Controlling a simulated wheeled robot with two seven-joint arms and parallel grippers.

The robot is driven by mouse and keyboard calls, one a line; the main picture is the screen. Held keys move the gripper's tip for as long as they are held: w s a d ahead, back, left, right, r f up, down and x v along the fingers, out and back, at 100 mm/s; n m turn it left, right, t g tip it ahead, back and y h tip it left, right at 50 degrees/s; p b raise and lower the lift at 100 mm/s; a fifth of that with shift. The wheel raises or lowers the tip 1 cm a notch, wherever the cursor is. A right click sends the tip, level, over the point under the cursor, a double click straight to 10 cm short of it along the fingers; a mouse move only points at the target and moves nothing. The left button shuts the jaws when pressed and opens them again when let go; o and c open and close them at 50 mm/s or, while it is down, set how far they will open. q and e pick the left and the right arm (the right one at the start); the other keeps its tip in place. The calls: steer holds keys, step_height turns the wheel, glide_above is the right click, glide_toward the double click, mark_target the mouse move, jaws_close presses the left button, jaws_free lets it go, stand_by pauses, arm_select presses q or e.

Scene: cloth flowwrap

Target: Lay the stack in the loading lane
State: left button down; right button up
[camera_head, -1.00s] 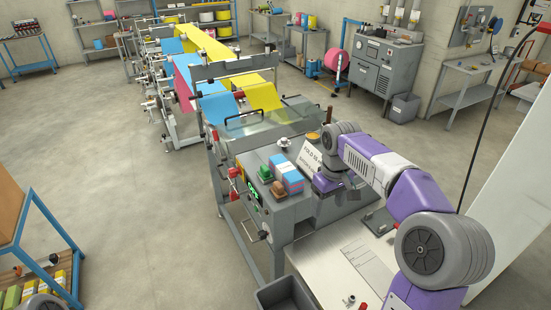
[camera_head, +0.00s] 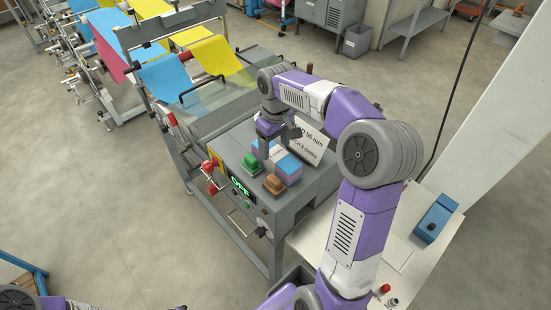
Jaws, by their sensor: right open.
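The stack (camera_head: 289,168) is a small block of folded cloths, blue on top with pink and pale layers. It lies on the grey machine top, behind the brown button and right of the green one. My right gripper (camera_head: 270,150) points down at the stack's left end, with its jaws open. It partly covers the stack, and I cannot tell whether the fingers touch it. I cannot make out the loading lane for certain; a clear-covered bed (camera_head: 222,97) lies on the machine behind. My left gripper is out of view; only parts of my left arm show at the lower left.
A white card (camera_head: 310,143) stands right behind the stack. A blue box (camera_head: 435,217) is on the right-hand table. Blue and yellow webs run at the back.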

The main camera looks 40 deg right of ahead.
mark_target(280, 163)
step_height(280, 163, down, 4)
steer(key=shift+w+r, duration=0.1)
steer(key=shift+w, duration=0.05)
steer(key=shift+r, duration=0.15)
steer(key=c, duration=0.8)
